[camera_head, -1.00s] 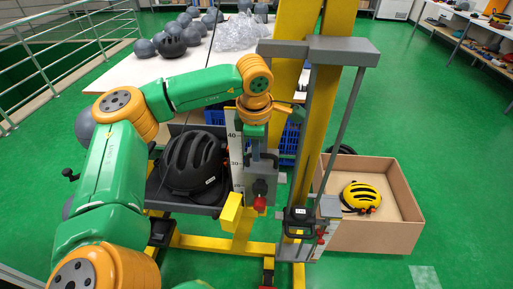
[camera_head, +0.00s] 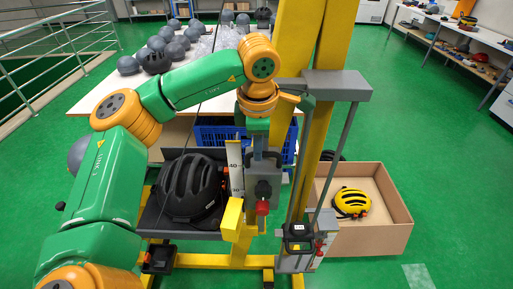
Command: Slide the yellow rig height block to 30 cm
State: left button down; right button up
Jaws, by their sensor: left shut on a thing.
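The rig's grey sliding carriage (camera_head: 264,190) stands beside a white scale (camera_head: 236,170) marked 40 and 30. A yellow block (camera_head: 232,219) sits at its lower left, below the 30 mark. A black handle and a red knob (camera_head: 262,208) are on the carriage front. My left gripper (camera_head: 264,160) points down at the top of the carriage and is shut, seemingly on its black handle; my own wrist partly hides the contact. My right gripper is not in view.
A black helmet (camera_head: 190,190) rests on a grey tray left of the scale. A second grey slide with a black device (camera_head: 299,235) stands to the right. A cardboard box (camera_head: 385,232) holds a yellow helmet (camera_head: 352,202). A table (camera_head: 90,98) with grey spheres stands behind.

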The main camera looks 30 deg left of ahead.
pick_arm(q)
jog(key=c, duration=1.1)
grip_release()
jog(key=shift+w+d, duration=0.1)
jog(key=r, duration=0.2)
jog(key=s+r, duration=0.1)
jog(key=r, duration=0.4)
jog(key=shift+s+d+b, duration=0.15)
jog(key=shift+d+b, duration=0.25)
jog(key=shift+a+f, duration=0.1)
